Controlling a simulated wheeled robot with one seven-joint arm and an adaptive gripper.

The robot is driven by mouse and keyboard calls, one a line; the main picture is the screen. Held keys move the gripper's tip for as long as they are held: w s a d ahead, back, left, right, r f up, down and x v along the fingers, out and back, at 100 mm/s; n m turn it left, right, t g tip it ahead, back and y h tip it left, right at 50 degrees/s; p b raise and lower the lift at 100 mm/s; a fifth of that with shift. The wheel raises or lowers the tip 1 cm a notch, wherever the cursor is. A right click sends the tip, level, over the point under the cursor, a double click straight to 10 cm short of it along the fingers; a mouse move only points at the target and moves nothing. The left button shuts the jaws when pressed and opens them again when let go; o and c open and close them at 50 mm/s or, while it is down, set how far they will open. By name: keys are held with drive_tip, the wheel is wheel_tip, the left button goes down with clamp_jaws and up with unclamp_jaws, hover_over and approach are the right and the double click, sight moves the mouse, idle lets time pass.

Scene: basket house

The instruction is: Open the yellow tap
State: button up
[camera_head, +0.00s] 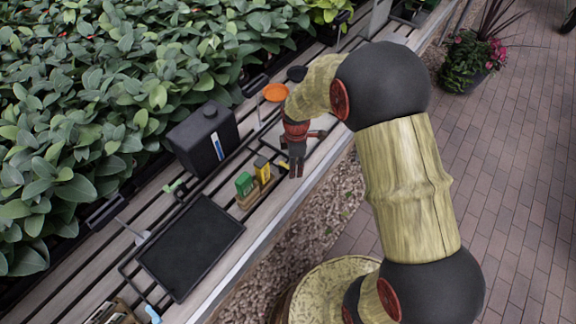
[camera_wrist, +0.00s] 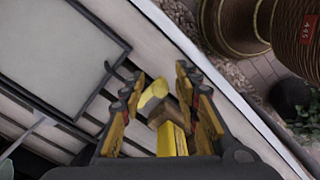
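A yellow piece with a faceted head (camera_wrist: 153,95) and an upright yellow body (camera_wrist: 172,140) shows between my fingers in the wrist view; it looks like the yellow tap, but its shape is partly cut off. My gripper (camera_wrist: 158,105) is open, with one finger on each side of it. I cannot tell whether either finger touches it. In the head view, my gripper (camera_head: 293,165) points down over the slatted bench, just right of a small yellow block (camera_head: 262,168). That block stands beside a green block (camera_head: 244,184) on a wooden base.
A black canister (camera_head: 200,140) stands behind the blocks. A black tray (camera_head: 190,245) lies to the front left. An orange dish (camera_head: 275,92) is beyond my gripper. Leafy plants (camera_head: 110,90) border the bench's far side. A metal edge (camera_head: 270,235) runs along its near side.

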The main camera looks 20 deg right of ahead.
drive_tip(key=shift+w, duration=0.1)
drive_tip(key=shift+w+d, duration=0.15)
drive_tip(key=shift+w, duration=0.6)
drive_tip(key=shift+w+d, duration=0.15)
drive_tip(key=shift+w, duration=0.6)
drive_tip(key=shift+r, duration=0.1)
drive_tip(key=shift+s+a+r, duration=0.1)
drive_tip(key=shift+s+a, duration=0.05)
drive_tip(key=shift+s, duration=0.05)
wheel_tip(320, 180, up, 7)
drive_tip(key=p, duration=0.5)
drive_tip(key=shift+s+f, duration=0.15)
drive_tip(key=shift+f, duration=0.05)
drive_tip(key=shift+o, duration=0.3)
